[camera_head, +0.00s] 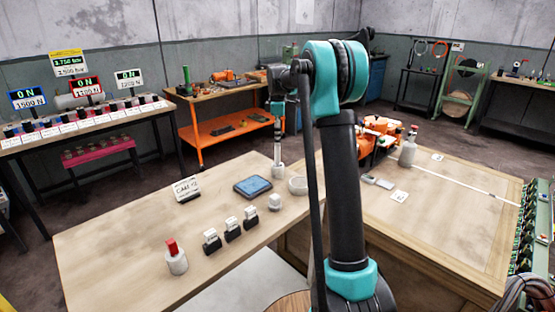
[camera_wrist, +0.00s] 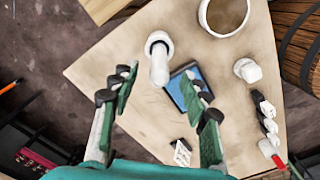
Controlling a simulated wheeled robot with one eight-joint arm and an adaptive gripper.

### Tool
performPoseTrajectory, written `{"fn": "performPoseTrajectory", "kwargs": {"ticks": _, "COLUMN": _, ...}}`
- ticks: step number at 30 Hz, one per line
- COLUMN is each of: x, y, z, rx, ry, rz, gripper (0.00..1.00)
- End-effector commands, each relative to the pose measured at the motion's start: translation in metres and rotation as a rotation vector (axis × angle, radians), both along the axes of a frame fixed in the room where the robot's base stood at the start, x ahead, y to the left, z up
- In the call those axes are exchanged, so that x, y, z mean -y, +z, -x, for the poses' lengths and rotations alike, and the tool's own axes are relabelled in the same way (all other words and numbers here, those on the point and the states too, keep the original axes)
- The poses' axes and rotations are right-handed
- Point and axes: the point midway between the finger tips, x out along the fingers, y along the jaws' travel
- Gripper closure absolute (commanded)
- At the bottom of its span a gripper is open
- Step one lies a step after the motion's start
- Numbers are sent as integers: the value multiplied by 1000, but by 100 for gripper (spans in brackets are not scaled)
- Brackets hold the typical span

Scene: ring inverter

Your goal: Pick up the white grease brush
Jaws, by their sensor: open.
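The white grease brush (camera_head: 277,145) appears as a slim upright shape with a wider white base on the wooden table, near its far corner. In the wrist view the white brush (camera_wrist: 160,68) shows as a pale shaft with a round white part at one end, just beyond and between my fingertips. My gripper (camera_head: 278,106) hangs above it, pointing down. In the wrist view my gripper (camera_wrist: 163,92) is open, with its green-padded fingers apart and nothing held. I cannot tell the exact height gap between fingertips and brush.
A blue-screened tablet (camera_head: 252,187), a round bowl (camera_head: 298,186) and a small white jar (camera_head: 275,202) stand close to the brush. The table's left front is clear.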

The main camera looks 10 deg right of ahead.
Motion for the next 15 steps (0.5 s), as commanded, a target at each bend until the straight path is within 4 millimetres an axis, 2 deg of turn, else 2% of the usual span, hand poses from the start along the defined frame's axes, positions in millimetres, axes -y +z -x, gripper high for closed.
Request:
{"fn": "performPoseTrajectory", "kwargs": {"ticks": 5, "x": 0, "y": -10, "z": 0, "rx": 0, "ry": 0, "rz": 0, "gripper": 54}}
{"fn": "performPoseTrajectory", "kwargs": {"ticks": 15, "x": -1, "y": -53, "z": -1, "rx": 0, "ry": 0, "rz": 0, "gripper": 54}}
